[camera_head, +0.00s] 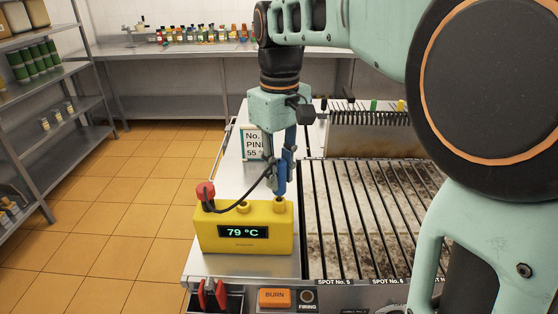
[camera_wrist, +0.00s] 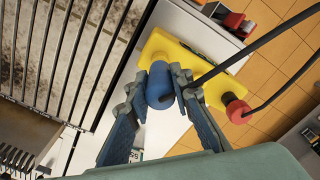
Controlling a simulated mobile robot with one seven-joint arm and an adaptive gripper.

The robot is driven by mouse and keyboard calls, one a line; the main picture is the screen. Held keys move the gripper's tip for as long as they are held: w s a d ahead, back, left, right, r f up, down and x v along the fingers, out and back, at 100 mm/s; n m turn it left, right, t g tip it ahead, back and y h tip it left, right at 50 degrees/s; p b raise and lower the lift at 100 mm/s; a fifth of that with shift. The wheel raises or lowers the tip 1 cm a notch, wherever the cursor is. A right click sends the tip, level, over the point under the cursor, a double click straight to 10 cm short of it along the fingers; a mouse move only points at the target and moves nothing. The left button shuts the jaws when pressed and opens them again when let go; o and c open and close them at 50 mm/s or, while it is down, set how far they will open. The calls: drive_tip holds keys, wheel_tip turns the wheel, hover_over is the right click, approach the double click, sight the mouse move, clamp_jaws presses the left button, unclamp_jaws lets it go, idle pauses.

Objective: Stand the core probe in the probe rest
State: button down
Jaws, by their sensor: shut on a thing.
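My gripper (camera_head: 279,170) points down over the yellow box and is shut on the core probe's blue handle (camera_head: 281,182). The blue handle (camera_wrist: 160,90) also shows between both fingers in the wrist view. The probe stands about upright, just above the right collar on top of the yellow box (camera_head: 215,232); I cannot tell if its tip is in the collar. The box reads 79 °C. A black cable (camera_head: 246,195) runs from the probe to the red plug (camera_head: 205,191) on the box's left end.
The slatted grill (camera_head: 345,220) lies right of the box. A card stand (camera_head: 250,143) is behind my gripper. Red-handled tongs (camera_head: 212,295) and an orange BURN button (camera_head: 274,298) are at the front. Bare metal counter lies around the box.

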drive_tip(key=shift+f, duration=0.15)
drive_tip(key=c, duration=1.6)
unclamp_jaws()
wheel_tip(320, 180, up, 12)
drive_tip(key=shift+r, duration=0.1)
